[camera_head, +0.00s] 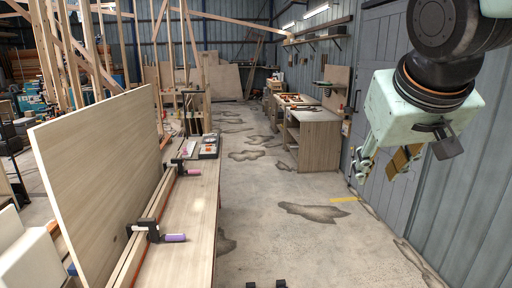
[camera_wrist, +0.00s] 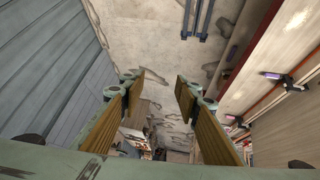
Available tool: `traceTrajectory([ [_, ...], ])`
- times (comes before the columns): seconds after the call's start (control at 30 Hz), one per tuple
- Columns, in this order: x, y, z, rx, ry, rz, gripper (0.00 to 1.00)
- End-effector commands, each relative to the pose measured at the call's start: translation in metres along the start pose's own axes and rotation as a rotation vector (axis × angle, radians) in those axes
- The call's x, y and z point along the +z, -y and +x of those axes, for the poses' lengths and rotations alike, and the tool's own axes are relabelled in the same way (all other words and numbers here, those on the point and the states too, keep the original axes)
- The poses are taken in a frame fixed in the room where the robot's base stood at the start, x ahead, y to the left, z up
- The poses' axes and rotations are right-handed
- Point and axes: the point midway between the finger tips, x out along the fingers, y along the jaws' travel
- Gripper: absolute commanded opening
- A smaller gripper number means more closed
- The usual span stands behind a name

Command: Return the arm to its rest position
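My gripper (camera_head: 385,168) hangs at the right of the head view, in the air over the concrete floor and in front of the grey metal wall. Its body is pale green with tan finger pads.
A long workbench (camera_head: 185,258) with an upright wooden panel (camera_head: 98,165) and clamps (camera_head: 150,232) runs along the left. A cabinet bench (camera_head: 318,142) stands farther back. The grey wall (camera_head: 470,190) is close on the right. The floor (camera_head: 300,235) between is clear.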

Motion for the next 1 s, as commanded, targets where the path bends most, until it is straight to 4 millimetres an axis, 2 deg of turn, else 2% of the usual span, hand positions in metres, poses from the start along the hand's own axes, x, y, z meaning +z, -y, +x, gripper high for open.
traceTrajectory([
  [0.1, 0.037, 0.002, -0.012, -0.011, 0.042, 0.008, 0.30],
  [0.6, 0.187, 0.026, -0.054, -0.093, 0.222, 0.022, 0.30],
  [0.8, 0.229, 0.037, -0.066, -0.126, 0.270, 0.022, 0.30],
  [1.0, 0.244, 0.041, -0.070, -0.139, 0.291, 0.022, 0.30],
])
